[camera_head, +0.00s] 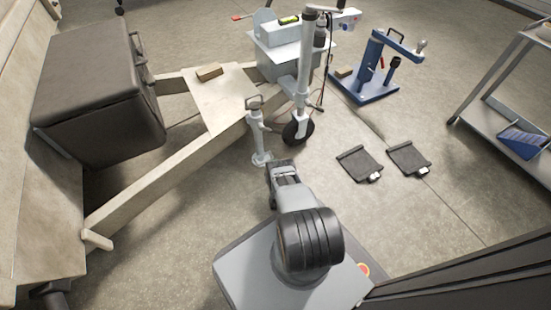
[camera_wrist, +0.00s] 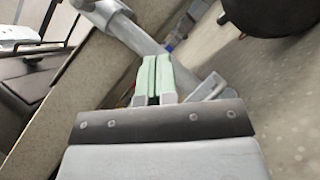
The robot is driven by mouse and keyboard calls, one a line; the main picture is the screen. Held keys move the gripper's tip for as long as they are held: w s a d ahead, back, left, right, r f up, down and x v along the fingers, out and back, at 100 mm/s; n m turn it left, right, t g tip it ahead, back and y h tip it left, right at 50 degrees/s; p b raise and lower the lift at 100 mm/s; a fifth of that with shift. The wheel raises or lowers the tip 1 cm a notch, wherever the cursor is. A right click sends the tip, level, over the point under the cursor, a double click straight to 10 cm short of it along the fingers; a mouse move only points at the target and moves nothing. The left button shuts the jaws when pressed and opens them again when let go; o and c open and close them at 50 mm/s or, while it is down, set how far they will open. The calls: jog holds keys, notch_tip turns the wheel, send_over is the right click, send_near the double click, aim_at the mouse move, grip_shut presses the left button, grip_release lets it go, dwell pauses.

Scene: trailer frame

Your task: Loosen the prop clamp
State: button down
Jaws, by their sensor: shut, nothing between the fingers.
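A grey prop (camera_head: 259,135) stands beside the trailer's beam, just beyond my gripper in the head view. A handle tops it; I cannot make out its clamp clearly there. In the wrist view a grey tube (camera_wrist: 145,38) with a thicker collar (camera_wrist: 103,12) runs diagonally behind the fingertips. My gripper (camera_head: 285,171) points at the lower part of the prop. In the wrist view my gripper (camera_wrist: 157,76) has its two pale green finger pads together, with nothing between them. The fingers look close to the tube; I cannot tell whether they touch it.
The pale trailer beam (camera_head: 185,172) and a dark box (camera_head: 100,105) lie left. A jockey wheel (camera_head: 295,132) stands right of the prop. A blue stand (camera_head: 370,88) and two dark flat pads (camera_head: 358,164) (camera_head: 408,159) are on the floor farther right. A shelf cart (camera_head: 505,118) stands at far right.

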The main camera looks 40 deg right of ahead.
aim_at(271, 129)
jog(key=w+d+r+b, duration=0.2)
jog(key=w+d+r, duration=0.4)
jog(key=shift+w+d+r, duration=0.2)
jog(key=shift+w, duration=0.1)
dwell(0.4)
jog(key=shift+d+r, duration=0.25)
jog(key=shift+d, duration=0.05)
